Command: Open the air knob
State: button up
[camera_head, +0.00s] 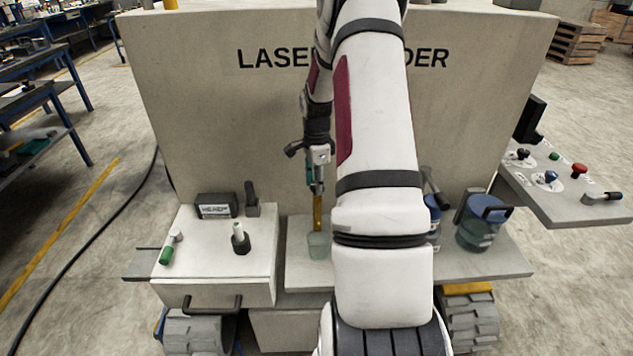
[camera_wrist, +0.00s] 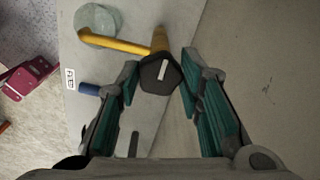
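In the wrist view, a black faceted knob (camera_wrist: 160,76) with a white bar mark sits on a bent yellow pipe (camera_wrist: 118,44). I take it to be the air knob. My gripper (camera_wrist: 160,66) is open, with one teal-padded finger on each side of the knob. In the head view, my gripper (camera_head: 316,186) points down over the yellow pipe (camera_head: 317,212), and the knob cannot be made out there.
A greenish round cup (camera_head: 319,246) stands below the pipe on the grey shelf. A grey box (camera_head: 220,250) with a drawer handle is at left. A blue-lidded container (camera_head: 482,222) is at right. The large cabinet (camera_head: 230,110) rises behind.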

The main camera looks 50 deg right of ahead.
jog(key=c, duration=0.4)
jog(key=shift+n, duration=0.4)
jog(key=n, duration=0.5)
jog(key=shift+n, duration=0.3)
jog(key=n+p, duration=0.1)
jog(key=n, duration=0.4)
jog(key=shift+s+r, duration=0.1)
jog(key=shift+s, duration=0.05)
jog(key=n+p, duration=0.2)
jog(key=n, duration=0.4)
jog(key=shift+d+n, duration=0.1)
jog(key=shift+n, duration=0.2)
jog(key=n+p, duration=0.1)
jog(key=n, duration=0.4)
jog(key=shift+n, duration=0.4)
jog(key=shift+n+p, duration=0.3)
